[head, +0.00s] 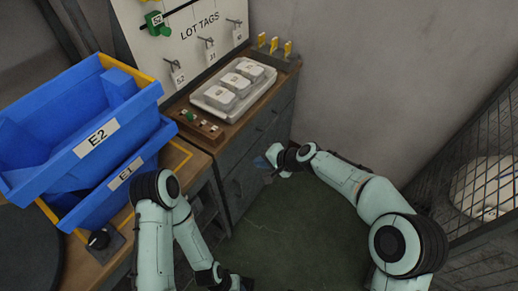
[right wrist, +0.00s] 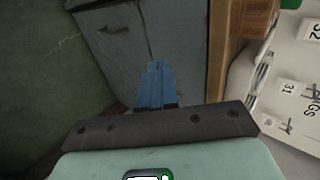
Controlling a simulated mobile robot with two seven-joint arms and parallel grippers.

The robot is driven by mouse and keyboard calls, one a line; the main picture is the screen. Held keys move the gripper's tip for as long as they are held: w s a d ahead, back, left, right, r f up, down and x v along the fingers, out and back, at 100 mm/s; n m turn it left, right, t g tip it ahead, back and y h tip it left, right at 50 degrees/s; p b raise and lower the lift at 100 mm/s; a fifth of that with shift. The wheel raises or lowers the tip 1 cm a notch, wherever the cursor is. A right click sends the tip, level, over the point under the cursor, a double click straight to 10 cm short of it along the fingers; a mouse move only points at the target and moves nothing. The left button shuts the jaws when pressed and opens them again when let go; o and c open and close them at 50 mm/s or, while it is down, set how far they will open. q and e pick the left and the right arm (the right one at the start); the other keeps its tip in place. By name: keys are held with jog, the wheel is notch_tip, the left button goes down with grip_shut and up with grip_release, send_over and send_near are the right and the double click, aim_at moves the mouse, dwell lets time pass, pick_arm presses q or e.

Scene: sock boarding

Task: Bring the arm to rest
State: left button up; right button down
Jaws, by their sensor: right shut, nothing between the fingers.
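My right gripper (head: 264,162) is at the middle of the head view, in front of the grey drawer cabinet and above the green floor. Its blue fingers are together in the right wrist view (right wrist: 157,70), with nothing between them. My right arm reaches in from the lower right, bent at the elbow. My left arm is folded at the lower left, its dark wrist near the bottom edge; the left fingers do not show.
The cabinet (head: 252,165) carries a white tray (head: 213,104) of several white blocks. Blue bins E2 (head: 50,130) and E1 (head: 95,208) stand on the left bench. A LOT TAGS board (head: 170,45) is behind. A mesh cage (head: 495,150) is right. The green floor (head: 285,225) is clear.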

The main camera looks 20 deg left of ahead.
jog(key=shift+d, duration=0.1)
jog(key=s+d+f+g+h, duration=0.1)
jog(key=s+d+f+h, duration=0.1)
jog(key=s+d+f, duration=0.5)
jog(key=s+d+f+h, duration=0.1)
jog(key=s+d+f, duration=0.1)
jog(key=d+f, duration=0.5)
jog(key=s+d+f+g+h, duration=0.15)
jog(key=s+d+f, duration=0.3)
jog(key=f, duration=0.65)
jog(key=s+d+f+g, duration=0.1)
jog(key=s+d+f, duration=0.15)
jog(key=s, duration=0.85)
jog(key=s+d+f, duration=0.2)
jog(key=s+d, duration=0.2)
jog(key=s, duration=0.7)
notch_tip(320, 180, up, 12)
jog(key=w+p, duration=0.1)
jog(key=p, duration=1.1)
jog(key=shift+w+f+h, duration=0.15)
jog(key=shift+w+h, duration=0.25)
jog(key=shift+h, duration=0.05)
jog(key=shift+s+g, duration=0.15)
jog(key=shift+g, duration=0.1)
